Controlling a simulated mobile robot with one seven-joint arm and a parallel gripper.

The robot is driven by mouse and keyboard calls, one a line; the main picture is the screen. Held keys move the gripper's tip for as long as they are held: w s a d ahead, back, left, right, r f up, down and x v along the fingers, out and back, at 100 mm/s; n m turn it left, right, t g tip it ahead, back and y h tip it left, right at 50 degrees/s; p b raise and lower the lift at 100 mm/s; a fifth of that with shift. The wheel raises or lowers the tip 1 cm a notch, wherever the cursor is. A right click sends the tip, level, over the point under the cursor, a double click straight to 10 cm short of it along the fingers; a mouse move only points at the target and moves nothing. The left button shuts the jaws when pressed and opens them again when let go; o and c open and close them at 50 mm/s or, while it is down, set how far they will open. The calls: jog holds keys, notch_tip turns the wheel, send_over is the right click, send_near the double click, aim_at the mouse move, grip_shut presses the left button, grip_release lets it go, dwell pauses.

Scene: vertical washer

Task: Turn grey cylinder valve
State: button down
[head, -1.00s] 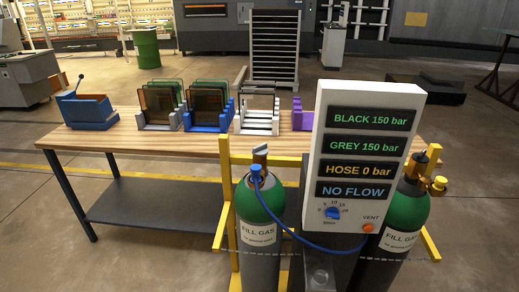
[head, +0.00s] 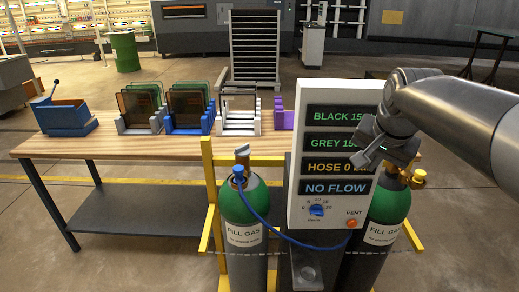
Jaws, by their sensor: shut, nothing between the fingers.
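Two green-topped gas cylinders stand in a yellow frame. The left cylinder (head: 243,205) has a grey valve (head: 242,151) on top, with a blue hose fitting (head: 238,171) just below it. My gripper (head: 362,148) is shut and empty, in front of the right side of the display panel (head: 297,190) in the picture. It is well to the right of the grey valve and apart from it.
A blue hose (head: 275,232) runs from the left cylinder under the panel. The yellow frame (head: 210,190) surrounds the cylinders. Behind is a wooden table (head: 95,147) with several coloured racks. A blue dial (head: 316,210) and orange vent button (head: 351,224) sit on the panel.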

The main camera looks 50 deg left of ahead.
jog(key=s+a+f, duration=0.1)
jog(key=s+a, duration=0.1)
jog(key=a, duration=0.8)
jog(key=s+a+f, duration=0.2)
jog(key=s+a, duration=0.1)
jog(key=a, duration=0.7)
jog(key=y, duration=0.2)
send_near(242, 154)
notch_tip(242, 154, down, 5)
jog(key=w+d, duration=0.1)
jog(key=w, duration=0.1)
jog(key=shift+w+a+f+m, duration=0.1)
jog(key=shift+a+m, duration=0.05)
jog(key=shift+a, duration=0.3)
jog(key=shift+w+a+f+m, duration=0.1)
jog(key=shift+a+m, duration=0.05)
jog(key=shift+a, duration=1.4)
